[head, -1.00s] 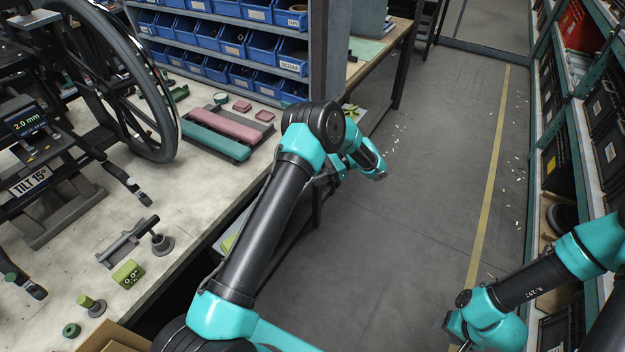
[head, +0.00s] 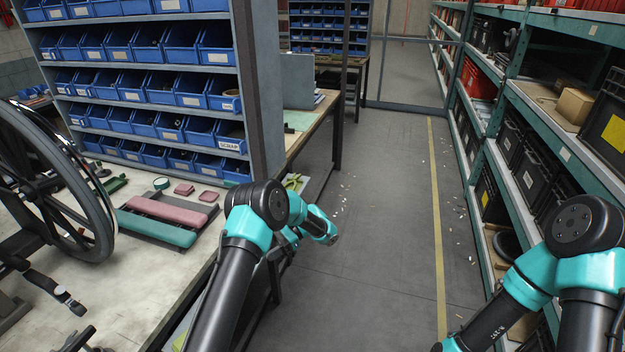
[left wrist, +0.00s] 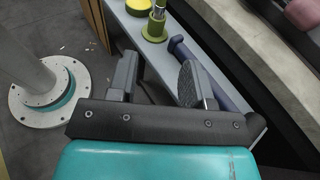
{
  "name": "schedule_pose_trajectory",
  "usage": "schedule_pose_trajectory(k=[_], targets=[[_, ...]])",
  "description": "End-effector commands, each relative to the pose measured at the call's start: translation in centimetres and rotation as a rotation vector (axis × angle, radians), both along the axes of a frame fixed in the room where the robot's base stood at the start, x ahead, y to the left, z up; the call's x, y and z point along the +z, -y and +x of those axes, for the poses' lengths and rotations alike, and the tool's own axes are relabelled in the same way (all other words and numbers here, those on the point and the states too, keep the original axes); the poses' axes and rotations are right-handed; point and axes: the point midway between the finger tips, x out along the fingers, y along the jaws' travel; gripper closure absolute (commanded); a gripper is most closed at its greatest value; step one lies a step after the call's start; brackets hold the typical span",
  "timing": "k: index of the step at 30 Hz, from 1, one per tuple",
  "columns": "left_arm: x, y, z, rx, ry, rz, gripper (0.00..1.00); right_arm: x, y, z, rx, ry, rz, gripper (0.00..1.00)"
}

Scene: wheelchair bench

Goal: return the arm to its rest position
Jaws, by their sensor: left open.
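In the left wrist view my left gripper (left wrist: 158,82) is open, with nothing between its two grey fingers. It hangs over a narrow grey shelf (left wrist: 128,27) beside the bench edge. In the head view my left arm (head: 258,215) reaches up along the bench's right edge and bends over the aisle. The gripper's fingers cannot be made out there. My right arm (head: 570,245) shows at the lower right, in front of the shelving, and its gripper is outside the frame.
The workbench (head: 135,290) holds a wheelchair wheel (head: 95,215) and pink and green pads (head: 165,215). Blue bins (head: 160,90) stand behind. A green stand (left wrist: 154,30) and a blue-grey handle (left wrist: 215,78) are close to the left fingers. Shelving (head: 560,140) lines the right; the aisle floor (head: 380,230) is open.

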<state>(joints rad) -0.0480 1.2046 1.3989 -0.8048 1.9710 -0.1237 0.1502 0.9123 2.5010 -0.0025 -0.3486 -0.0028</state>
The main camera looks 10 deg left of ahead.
Motion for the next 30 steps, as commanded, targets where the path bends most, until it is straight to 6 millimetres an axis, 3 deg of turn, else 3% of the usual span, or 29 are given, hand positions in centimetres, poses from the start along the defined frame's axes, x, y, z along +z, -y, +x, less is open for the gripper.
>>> schedule_pose_trajectory(k=[4,8,18,24,30], targets=[[-0.9,-0.1,-0.6,0.006,0.013,-0.033,0.54,0.0,0.0,0.0,0.000,0.000,0.000,0.53],[-3.1,-0.1,-2.2,0.028,0.050,-0.121,0.54,0.0,0.0,0.0,0.000,0.000,0.000,0.53],[-10.9,1.9,-9.5,0.192,0.245,-0.453,0.54,0.0,0.0,0.0,0.000,0.000,0.000,0.53],[-13.8,4.1,-13.7,0.334,0.389,-0.606,0.54,0.0,0.0,0.0,0.000,0.000,0.000,0.53],[-15.5,6.2,-17.3,0.493,0.555,-0.712,0.54,0.0,0.0,0.0,0.000,0.000,0.000,0.53]])
